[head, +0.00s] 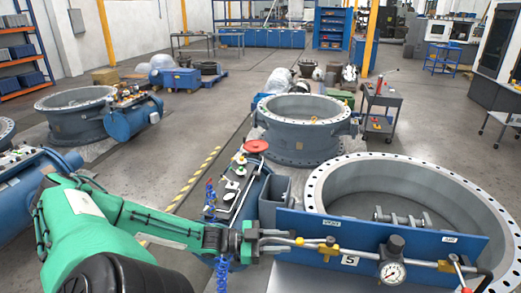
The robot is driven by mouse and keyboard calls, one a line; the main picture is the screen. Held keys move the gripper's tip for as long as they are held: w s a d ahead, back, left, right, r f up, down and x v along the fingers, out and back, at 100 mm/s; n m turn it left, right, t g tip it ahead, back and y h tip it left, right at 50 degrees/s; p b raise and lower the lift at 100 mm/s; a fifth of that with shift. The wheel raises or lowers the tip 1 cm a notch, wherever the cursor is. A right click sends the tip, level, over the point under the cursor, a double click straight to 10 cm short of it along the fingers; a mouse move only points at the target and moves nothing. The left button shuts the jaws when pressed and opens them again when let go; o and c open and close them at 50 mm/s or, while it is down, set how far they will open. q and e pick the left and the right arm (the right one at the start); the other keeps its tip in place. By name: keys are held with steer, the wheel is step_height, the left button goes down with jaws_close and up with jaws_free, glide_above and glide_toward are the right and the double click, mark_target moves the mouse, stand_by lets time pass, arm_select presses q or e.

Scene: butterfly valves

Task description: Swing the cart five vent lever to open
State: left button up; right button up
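The blue cart panel (385,236) with a white label reading 5 (349,261) stands at the lower right, in front of a large valve ring. I cannot tell for certain which handle is the vent lever. My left gripper (254,240) is at the left end of the panel, close to the pipe's end. Its fingers are too small and dark to tell whether they are open or touch anything. My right gripper is out of view.
The large grey valve ring (330,183) lies behind the panel. A red handwheel (256,146) tops the equipment behind my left gripper.

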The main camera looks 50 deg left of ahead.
arm_select(q)
steer(key=p+v, duration=0.1)
steer(key=v, duration=0.4)
steer(key=shift+s+a, duration=0.1)
